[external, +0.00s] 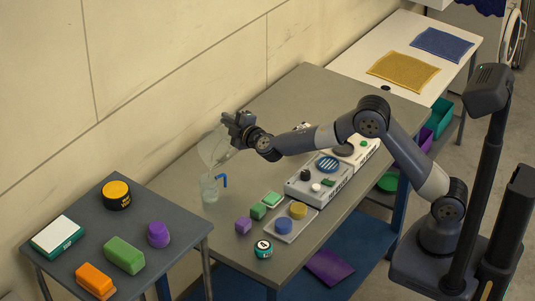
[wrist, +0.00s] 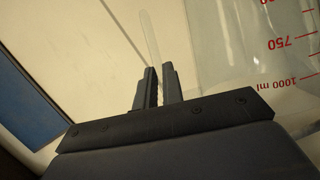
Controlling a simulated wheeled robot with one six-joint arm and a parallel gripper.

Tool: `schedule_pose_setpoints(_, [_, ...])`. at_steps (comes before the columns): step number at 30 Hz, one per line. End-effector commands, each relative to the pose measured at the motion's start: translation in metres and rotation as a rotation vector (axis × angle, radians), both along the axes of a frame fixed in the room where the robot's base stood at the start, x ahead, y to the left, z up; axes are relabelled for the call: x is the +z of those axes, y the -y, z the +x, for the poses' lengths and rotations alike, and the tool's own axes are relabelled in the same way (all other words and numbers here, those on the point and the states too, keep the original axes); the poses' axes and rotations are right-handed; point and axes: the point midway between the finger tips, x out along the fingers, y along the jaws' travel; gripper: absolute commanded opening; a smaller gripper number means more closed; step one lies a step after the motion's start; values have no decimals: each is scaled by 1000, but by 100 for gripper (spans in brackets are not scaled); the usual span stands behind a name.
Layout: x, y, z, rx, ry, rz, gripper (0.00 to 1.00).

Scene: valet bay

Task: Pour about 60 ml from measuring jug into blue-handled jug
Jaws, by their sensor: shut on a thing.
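The measuring jug (external: 213,147) is clear and looks tilted in the external view. My gripper (external: 240,122) is shut on it at the jug's upper right. In the wrist view its clear wall with red marks (wrist: 290,60) fills the right side, and a clear strip, seemingly its handle, stands between the fingers (wrist: 156,88). The blue-handled jug (external: 209,190) is a small clear vessel with a blue handle on its right. It stands upright on the grey table, below the measuring jug and apart from it. I cannot make out any stream or liquid level.
Purple and green blocks (external: 243,225), a tray with yellow and blue pieces (external: 283,238) and a teal round item (external: 263,249) lie nearby. Grey panels (external: 303,190) stand under my arm. A dark side table (external: 82,221) is at left. The wall is close behind the jugs.

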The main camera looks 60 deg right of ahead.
Motion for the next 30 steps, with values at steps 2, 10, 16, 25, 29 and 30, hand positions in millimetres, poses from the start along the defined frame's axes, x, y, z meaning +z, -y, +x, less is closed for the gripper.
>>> schedule_pose_setpoints(2, [2, -1, 0, 0, 3, -3, 0])
schedule_pose_setpoints(10, [2, -1, 0, -1, 2, -6, 0])
schedule_pose_setpoints(16, [-13, 19, 2, -4, -8, 93, 0])
schedule_pose_setpoints(25, [-26, 36, 5, -4, -26, 233, 0])
schedule_pose_setpoints(29, [-23, 37, 5, -4, -28, 244, 0])
schedule_pose_setpoints(30, [-24, 38, 5, -4, -28, 249, 0])
